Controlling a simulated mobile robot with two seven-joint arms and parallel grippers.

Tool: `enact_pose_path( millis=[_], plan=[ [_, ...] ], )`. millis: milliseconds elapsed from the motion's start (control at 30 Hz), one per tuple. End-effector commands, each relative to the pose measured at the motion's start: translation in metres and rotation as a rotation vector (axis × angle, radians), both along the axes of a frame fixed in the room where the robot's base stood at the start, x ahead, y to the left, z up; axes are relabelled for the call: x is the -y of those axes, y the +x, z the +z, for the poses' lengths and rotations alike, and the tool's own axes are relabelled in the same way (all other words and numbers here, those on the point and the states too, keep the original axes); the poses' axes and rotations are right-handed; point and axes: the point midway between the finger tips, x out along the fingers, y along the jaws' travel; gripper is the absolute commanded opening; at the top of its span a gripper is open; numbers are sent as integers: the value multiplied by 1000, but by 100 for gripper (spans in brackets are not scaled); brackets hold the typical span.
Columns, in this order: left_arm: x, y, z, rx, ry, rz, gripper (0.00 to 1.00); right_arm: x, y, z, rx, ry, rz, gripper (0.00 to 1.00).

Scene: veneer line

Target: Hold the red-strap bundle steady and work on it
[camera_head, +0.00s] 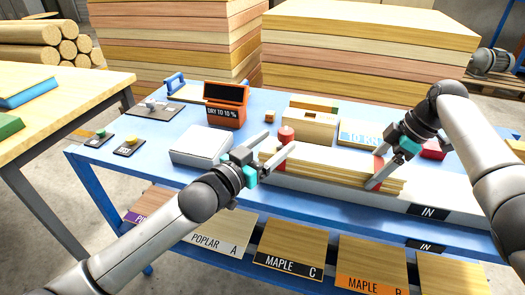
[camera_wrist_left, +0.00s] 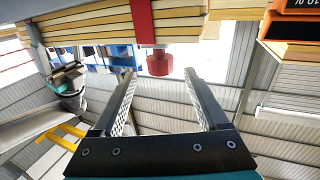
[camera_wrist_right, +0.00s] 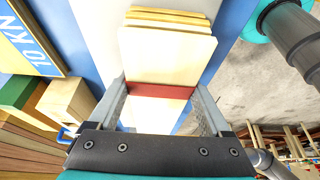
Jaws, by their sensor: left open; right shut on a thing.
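The bundle of thin pale wood sheets (camera_head: 330,165) lies along the front of the blue table. A red strap (camera_head: 376,166) crosses its right end, and another strap shows in the left wrist view (camera_wrist_left: 144,22). My right gripper (camera_head: 374,176) is shut on the bundle at the right strap; the right wrist view shows its fingers on either side of that strap (camera_wrist_right: 160,91). My left gripper (camera_head: 281,141) is open and empty at the bundle's left end. A red round knob (camera_head: 286,134) is beside that end; in the left wrist view the knob (camera_wrist_left: 160,62) appears between the fingertips.
A white box (camera_head: 202,145), an orange display unit (camera_head: 227,104) and a wooden box (camera_head: 309,126) stand around the bundle. A 10 KN sign (camera_head: 360,133) lies behind it. Labelled boards (camera_head: 290,246) sit on a lower shelf. Tall veneer stacks (camera_head: 365,50) stand behind the table.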

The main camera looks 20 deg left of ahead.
Motion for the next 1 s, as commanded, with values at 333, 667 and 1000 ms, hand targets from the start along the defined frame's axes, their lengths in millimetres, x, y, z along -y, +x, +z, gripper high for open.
enact_pose_path(
  millis=[333,667,1000],
  plan=[
    [-12,-31,0,-1,1,-1,76,1,-1,-4,-7,-3,-1,0],
    [-14,-34,0,1,1,-1,76,1,-1,-4,-7,-3,-1,0],
    [-13,-34,0,1,1,-1,76,0,-1,-2,-3,-1,-1,100]
  ],
)
